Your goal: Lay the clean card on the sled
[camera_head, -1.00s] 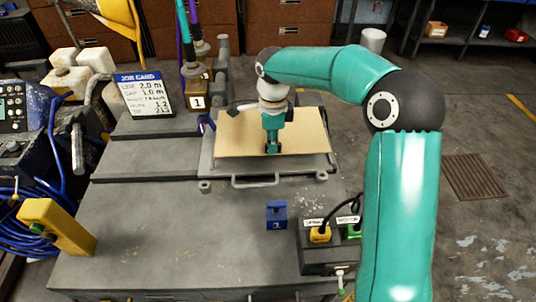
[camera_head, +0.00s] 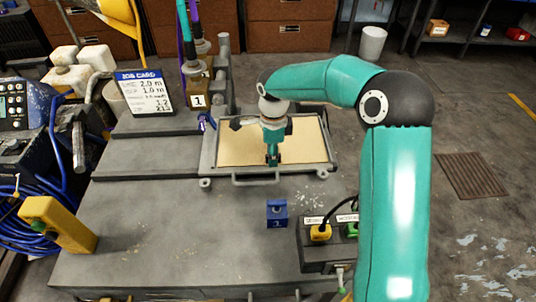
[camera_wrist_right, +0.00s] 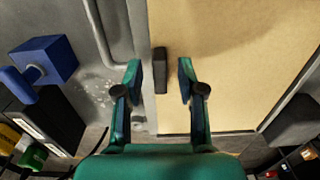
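A tan card (camera_head: 304,146) lies flat within the raised grey rim of the sled (camera_head: 208,152) in the head view. My right gripper (camera_head: 272,162) points down over the card's near edge. In the right wrist view its two fingers (camera_wrist_right: 160,82) stand apart on either side of a small dark block (camera_wrist_right: 160,70) at the card's edge. The fingers are open, with gaps on both sides of the block. The card (camera_wrist_right: 225,85) fills the right of that view, beside the sled's grey edge (camera_wrist_right: 139,30). My left gripper is in neither view.
A job card sign (camera_head: 147,92) and a bottle marked 1 (camera_head: 199,90) stand left of the sled. A blue block (camera_head: 277,212) and a switch box (camera_head: 325,245) with yellow and green plugs stand in front. The bench's front left is largely clear.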

